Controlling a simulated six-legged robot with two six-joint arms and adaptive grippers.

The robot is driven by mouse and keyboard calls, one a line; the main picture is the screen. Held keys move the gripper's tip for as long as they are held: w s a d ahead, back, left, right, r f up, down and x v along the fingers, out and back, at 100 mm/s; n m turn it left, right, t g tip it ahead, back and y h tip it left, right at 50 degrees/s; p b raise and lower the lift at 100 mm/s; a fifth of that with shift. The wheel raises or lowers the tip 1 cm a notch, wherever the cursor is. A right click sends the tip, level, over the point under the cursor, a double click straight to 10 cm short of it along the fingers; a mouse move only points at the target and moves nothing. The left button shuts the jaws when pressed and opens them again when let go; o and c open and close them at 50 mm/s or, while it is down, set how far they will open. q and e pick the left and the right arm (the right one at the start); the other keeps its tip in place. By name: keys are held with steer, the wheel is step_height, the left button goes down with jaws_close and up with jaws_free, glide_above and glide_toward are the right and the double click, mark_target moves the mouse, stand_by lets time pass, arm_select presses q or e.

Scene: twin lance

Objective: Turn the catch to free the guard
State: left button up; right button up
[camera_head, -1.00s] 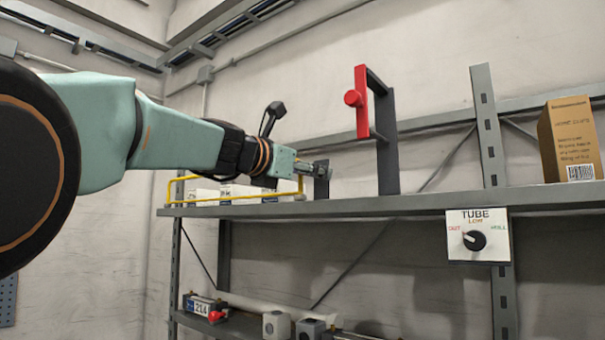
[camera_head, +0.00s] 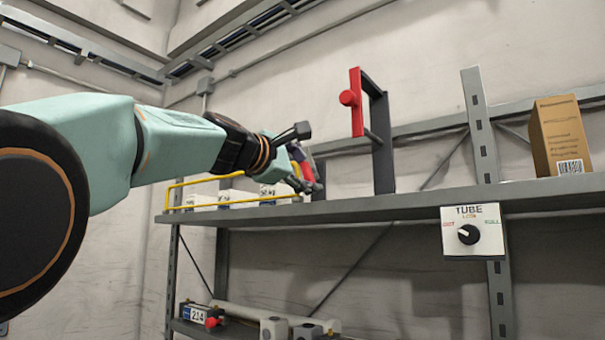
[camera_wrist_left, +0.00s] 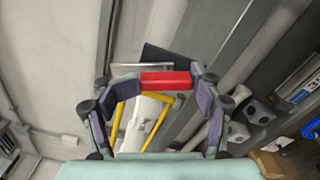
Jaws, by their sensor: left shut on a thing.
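My left gripper (camera_head: 312,178) reaches in from the left to the shelf. In the left wrist view, its two fingers (camera_wrist_left: 167,82) are closed on the ends of a red bar, which I take to be the catch (camera_wrist_left: 166,80). A dark plate (camera_wrist_left: 165,56) lies just beyond it. The yellow rail, which looks like the guard (camera_head: 176,196), runs in front of white boxes (camera_head: 238,198) on the shelf; it also shows in the left wrist view (camera_wrist_left: 158,121). The gripper hides part of the rail's right end. My right gripper is not in view.
A dark upright frame (camera_head: 382,145) with a red lever and knob (camera_head: 356,100) stands right of the gripper. A brown carton (camera_head: 561,140) is at the far right. A dial panel marked TUBE (camera_head: 474,241) hangs on the shelf edge (camera_head: 400,207). The shelf is clear between frame and carton.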

arm_select(q)
steer(key=shift+w+d+f+m+b, duration=0.15)
steer(key=shift+f+m, duration=0.1)
steer(key=shift+m, duration=0.4)
steer(key=shift+s+d+f+m+b, duration=0.1)
steer(key=shift+f+m+b, duration=0.15)
steer(key=shift+m, duration=0.45)
steer(key=shift+w+d+f+m+b, duration=0.1)
steer(key=shift+f+m, duration=0.15)
steer(key=shift+m, duration=0.4)
steer(key=o, duration=0.7)
steer(key=shift+o, duration=1)
steer(key=shift+w, duration=0.15)
steer(key=shift+r, duration=0.1)
steer(key=shift+s+a+r, duration=0.15)
steer(key=shift+s+r, duration=0.05)
steer(key=shift+r, duration=0.05)
steer(key=v, duration=0.7)
steer(key=shift+s+a, duration=0.15)
steer(key=shift+s, duration=0.05)
steer(key=shift+r, duration=0.1)
